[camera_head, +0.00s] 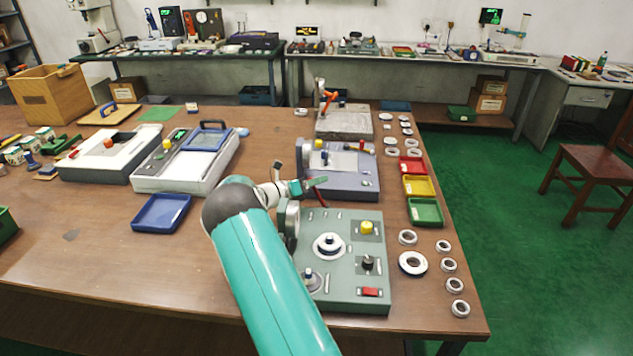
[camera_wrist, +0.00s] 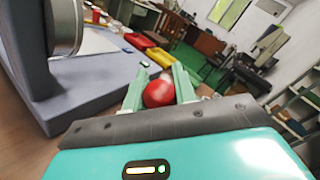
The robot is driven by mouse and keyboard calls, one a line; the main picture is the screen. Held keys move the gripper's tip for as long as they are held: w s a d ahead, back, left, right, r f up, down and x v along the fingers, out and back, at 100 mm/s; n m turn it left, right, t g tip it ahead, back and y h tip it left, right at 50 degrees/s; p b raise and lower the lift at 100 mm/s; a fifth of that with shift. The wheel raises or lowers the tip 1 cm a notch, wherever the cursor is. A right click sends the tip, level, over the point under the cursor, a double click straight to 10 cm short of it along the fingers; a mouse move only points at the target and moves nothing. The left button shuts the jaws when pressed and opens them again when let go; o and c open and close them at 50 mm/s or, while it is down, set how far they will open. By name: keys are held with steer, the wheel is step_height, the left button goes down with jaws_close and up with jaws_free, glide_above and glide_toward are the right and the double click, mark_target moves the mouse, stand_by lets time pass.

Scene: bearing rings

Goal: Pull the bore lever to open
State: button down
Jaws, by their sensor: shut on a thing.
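My gripper (camera_head: 314,184) reaches over the near edge of the blue-grey bench unit (camera_head: 360,186), close to the green-grey unit. In the wrist view, my gripper's two green fingers (camera_wrist: 160,92) are closed on either side of a red ball knob (camera_wrist: 158,94), which I take to be the end of the bore lever. The lever's arm is hidden behind the knob and fingers. The blue-grey unit's base and a round metal housing (camera_wrist: 64,28) stand left of my fingers in the wrist view.
The green-grey unit (camera_head: 345,285) stands in front, with a yellow knob, black knob and red switch. Red, yellow and green trays (camera_head: 426,224) and several loose rings (camera_head: 413,263) lie to the right. A blue tray (camera_head: 161,213) lies left, with clear table around it.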

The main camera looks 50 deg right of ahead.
steer(key=shift+s+d, duration=0.1)
steer(key=s+d+f+m+t+y, duration=0.1)
steer(key=s+d+m+t+y, duration=0.3)
steer(key=s+y, duration=0.3)
steer(key=shift+s+d+f+t, duration=0.2)
steer(key=shift+d+t, duration=0.2)
steer(key=shift+d, duration=0.5)
steer(key=c, duration=1.1)
jaws_free()
steer(key=v, duration=1.3)
steer(key=shift+w+a+r, duration=0.1)
steer(key=shift+a+r, duration=0.1)
steer(key=shift+r, duration=0.15)
